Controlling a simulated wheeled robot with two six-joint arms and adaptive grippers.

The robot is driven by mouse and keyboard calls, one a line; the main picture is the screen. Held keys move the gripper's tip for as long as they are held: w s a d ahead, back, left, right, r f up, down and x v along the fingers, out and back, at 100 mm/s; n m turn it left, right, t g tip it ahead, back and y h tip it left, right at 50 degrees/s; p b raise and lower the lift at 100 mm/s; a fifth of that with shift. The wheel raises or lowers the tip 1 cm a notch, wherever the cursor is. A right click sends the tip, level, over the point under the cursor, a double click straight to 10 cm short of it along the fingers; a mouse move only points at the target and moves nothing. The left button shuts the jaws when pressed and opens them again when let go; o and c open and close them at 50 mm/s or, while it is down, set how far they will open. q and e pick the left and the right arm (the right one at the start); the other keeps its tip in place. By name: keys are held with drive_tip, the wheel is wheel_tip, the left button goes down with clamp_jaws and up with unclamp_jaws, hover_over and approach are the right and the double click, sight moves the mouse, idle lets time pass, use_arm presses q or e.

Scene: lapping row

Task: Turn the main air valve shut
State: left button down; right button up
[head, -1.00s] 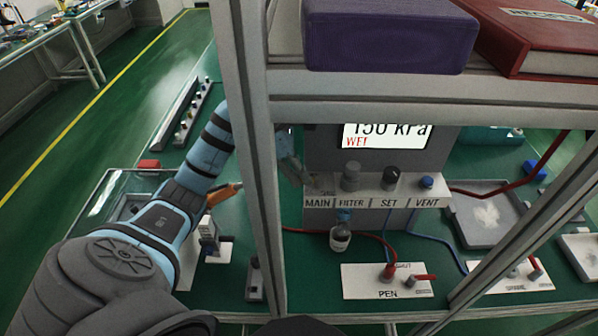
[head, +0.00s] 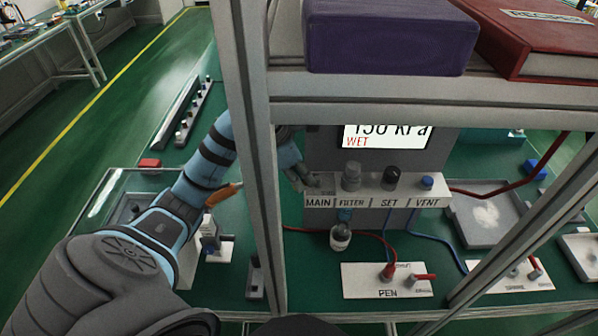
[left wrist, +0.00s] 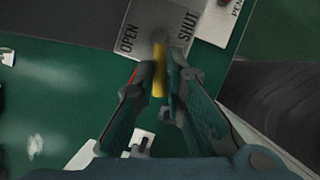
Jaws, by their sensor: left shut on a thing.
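The main air valve's yellow handle (left wrist: 159,76) shows in the left wrist view, below a grey plate (left wrist: 150,18) with the words OPEN on the left and SHUT on the right. The handle points down the picture, between the two words. My left gripper (left wrist: 157,84) is shut on it, one finger on each side. In the head view my left gripper (head: 301,178) is at the MAIN label (head: 318,202), partly behind a frame post, and the handle cannot be made out there. My right gripper is not in view.
A grey frame post (head: 254,170) stands in front of my left arm. The FILTER (head: 351,178), SET (head: 391,178) and VENT (head: 427,183) knobs sit right of MAIN, below a display (head: 387,135) reading WET. A small bottle (head: 340,237) hangs below.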

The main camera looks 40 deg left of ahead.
use_arm(q)
drive_tip(key=shift+s+d+r+n+y+p, duration=0.15)
drive_tip(key=shift+d+n+y+p, duration=0.1)
drive_tip(key=shift+n+p, duration=0.3)
drive_tip(key=shift+s+d+f+n+y+p, duration=0.15)
drive_tip(key=shift+d+n+p, duration=0.2)
drive_tip(key=shift+n, duration=0.3)
drive_tip(key=shift+d+n+y+p, duration=0.25)
drive_tip(key=shift+n+y+p, duration=0.25)
drive_tip(key=shift+n+p, duration=0.8)
drive_tip(key=shift+t, duration=0.3)
drive_tip(key=c, duration=1.8)
unclamp_jaws()
drive_tip(key=shift+c, duration=0.2)
drive_tip(key=shift+o, duration=1)
drive_tip(key=shift+w+f, duration=0.1)
drive_tip(key=shift+w, duration=0.05)
